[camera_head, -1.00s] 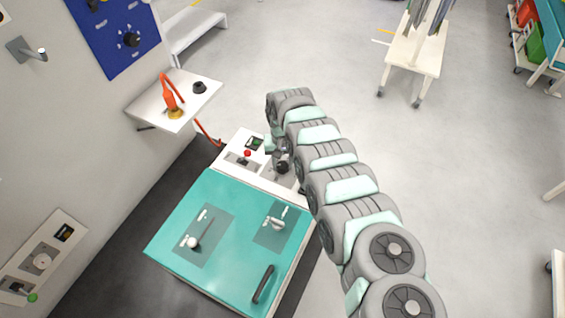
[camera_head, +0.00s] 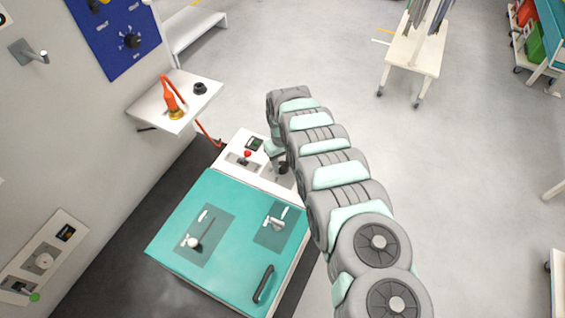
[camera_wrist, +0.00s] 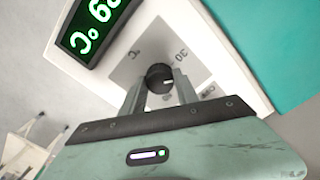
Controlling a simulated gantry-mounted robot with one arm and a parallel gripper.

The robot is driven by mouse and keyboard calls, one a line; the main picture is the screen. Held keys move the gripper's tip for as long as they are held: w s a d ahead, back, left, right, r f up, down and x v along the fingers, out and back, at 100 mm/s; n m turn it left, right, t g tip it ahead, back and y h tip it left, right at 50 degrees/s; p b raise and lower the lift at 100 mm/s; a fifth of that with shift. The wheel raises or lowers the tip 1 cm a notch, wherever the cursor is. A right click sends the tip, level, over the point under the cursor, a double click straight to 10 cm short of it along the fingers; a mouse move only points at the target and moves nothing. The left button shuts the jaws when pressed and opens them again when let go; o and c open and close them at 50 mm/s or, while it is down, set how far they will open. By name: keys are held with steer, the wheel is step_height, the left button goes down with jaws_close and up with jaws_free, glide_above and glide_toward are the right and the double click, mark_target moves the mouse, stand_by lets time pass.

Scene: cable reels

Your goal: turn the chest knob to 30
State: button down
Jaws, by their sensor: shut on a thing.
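The chest (camera_head: 225,210) has a teal lid and a white control strip. The black round chest knob (camera_wrist: 159,76) sits on a grey plate in the wrist view, with a white mark on its right side. A printed 30 (camera_wrist: 181,55) is up and to the right of it. My gripper (camera_wrist: 160,88) is shut on the knob, one finger on each side. In the head view the knob (camera_head: 283,168) shows small beside my wrist, and the fingertips cannot be made out. A green-lit display (camera_wrist: 97,25) beside the plate is cut off by the frame edge.
A red button (camera_head: 248,154) stands on the control strip left of the knob. A handle (camera_head: 263,284) rises from the lid.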

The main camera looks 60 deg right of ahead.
mark_target(282, 165)
steer(key=n, duration=0.3)
steer(key=shift+n+b, duration=0.6)
steer(key=shift+n, duration=1.2)
steer(key=c, duration=0.9)
jaws_free()
steer(key=shift+r, duration=0.1)
step_height(282, 165, up, 11)
steer(key=shift+f, duration=0.2)
